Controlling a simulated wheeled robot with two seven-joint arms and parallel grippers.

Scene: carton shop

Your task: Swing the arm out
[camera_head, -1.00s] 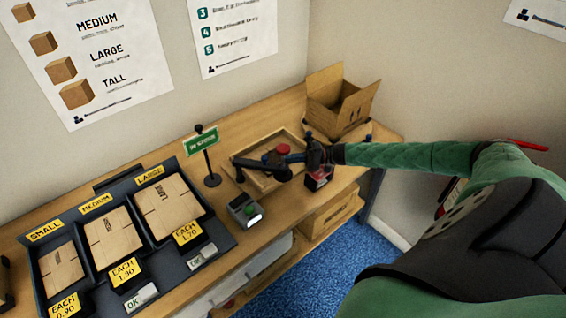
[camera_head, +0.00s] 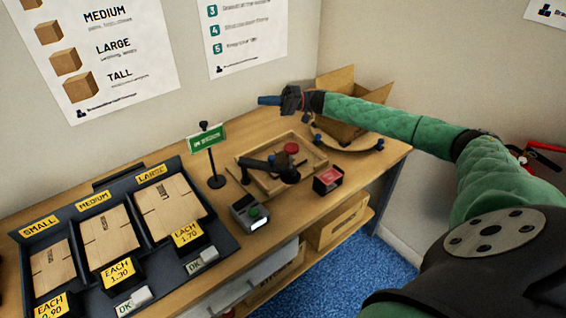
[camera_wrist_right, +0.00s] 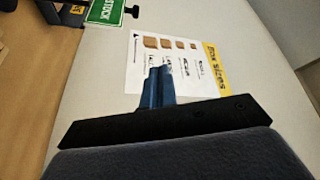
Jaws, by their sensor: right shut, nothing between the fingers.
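A wooden frame (camera_head: 248,181) lies on the bench, with a black arm (camera_head: 262,164) over it and a red round knob (camera_head: 291,148) at its back. The black arm reaches rightward, ending in a dark block. A curved wooden piece (camera_head: 362,147) with small blue knobs is right of the frame. My right gripper (camera_head: 268,100) is raised above and behind the frame, shut and empty, its blue fingers pointing left. In the right wrist view the shut blue fingers (camera_wrist_right: 158,87) face the wall and a poster. They touch nothing. My left gripper is not in view.
An open carton (camera_head: 338,84) stands at the back right, partly behind my right arm. A red-topped black box (camera_head: 327,180), a grey device (camera_head: 250,212) with a green button and a green sign (camera_head: 207,139) stand around the frame. Flat cartons lie in the tray (camera_head: 225,242) at left.

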